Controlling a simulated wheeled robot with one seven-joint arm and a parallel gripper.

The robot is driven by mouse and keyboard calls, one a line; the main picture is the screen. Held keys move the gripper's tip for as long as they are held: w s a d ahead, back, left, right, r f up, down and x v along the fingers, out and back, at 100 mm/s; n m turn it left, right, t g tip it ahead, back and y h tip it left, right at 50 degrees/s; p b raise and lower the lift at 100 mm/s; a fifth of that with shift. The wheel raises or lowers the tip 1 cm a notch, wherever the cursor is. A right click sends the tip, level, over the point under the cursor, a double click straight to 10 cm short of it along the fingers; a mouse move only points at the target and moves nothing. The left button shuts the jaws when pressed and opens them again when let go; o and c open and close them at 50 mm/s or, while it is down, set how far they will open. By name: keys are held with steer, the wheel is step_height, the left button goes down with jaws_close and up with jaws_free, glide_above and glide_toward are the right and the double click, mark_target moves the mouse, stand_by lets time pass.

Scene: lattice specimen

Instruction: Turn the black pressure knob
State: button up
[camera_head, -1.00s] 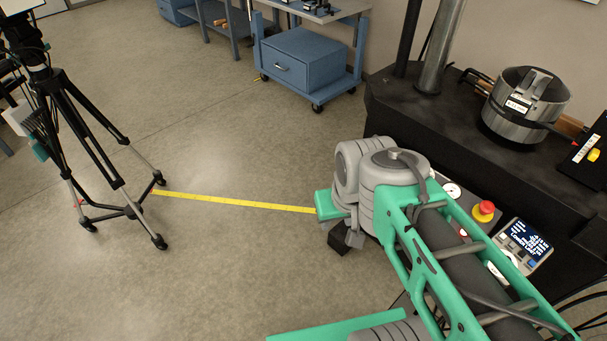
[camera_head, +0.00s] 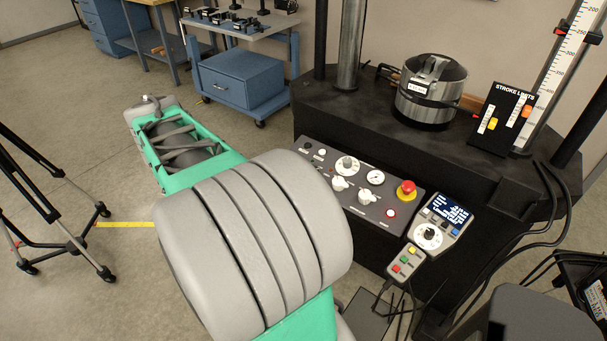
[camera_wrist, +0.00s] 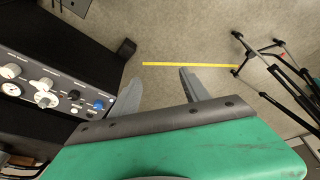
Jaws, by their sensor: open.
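The dark control panel (camera_head: 330,172) is on the front of the black machine, and it also shows at the left of the wrist view (camera_wrist: 30,62). A small black knob (camera_wrist: 74,95) sits near the panel's end in the wrist view, beside a blue knob (camera_wrist: 98,104). A small dark knob (camera_head: 308,147) shows at the panel's far left in the head view; I cannot tell if it is the same one. My gripper (camera_wrist: 160,76) is open and empty, its fingers apart over the floor, right of the panel. My arm hides the gripper in the head view.
Several white knobs (camera_head: 339,184), a red stop button (camera_head: 406,190) and a keypad display (camera_head: 440,220) are on or beside the panel. A metal pot (camera_head: 430,97) stands on the machine. A black tripod (camera_head: 45,205) is at left. A blue cart (camera_head: 240,85) stands behind. Open floor lies between.

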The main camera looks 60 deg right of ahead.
steer(key=s+d+f+m+g+h+b, duration=0.1)
steer(key=s+d+f+m, duration=0.3)
steer(key=d, duration=0.7)
steer(key=s+d+f+m+g+b, duration=0.1)
steer(key=s+d+f+m, duration=0.3)
steer(key=d, duration=0.6)
steer(key=s+d+f+m+g+h+b, duration=0.1)
steer(key=s+d+f+m, duration=0.15)
steer(key=s+d, duration=0.6)
steer(key=d+f, duration=0.1)
steer(key=w+d+f, duration=0.1)
steer(key=d+f, duration=0.1)
steer(key=w+d+f, duration=0.1)
steer(key=d+f, duration=0.1)
steer(key=shift+w+f+p, duration=0.1)
steer(key=shift+w+p, duration=0.05)
steer(key=shift+p, duration=0.25)
steer(key=shift+d+f, duration=0.1)
steer(key=shift+f, duration=0.2)
jaws_close()
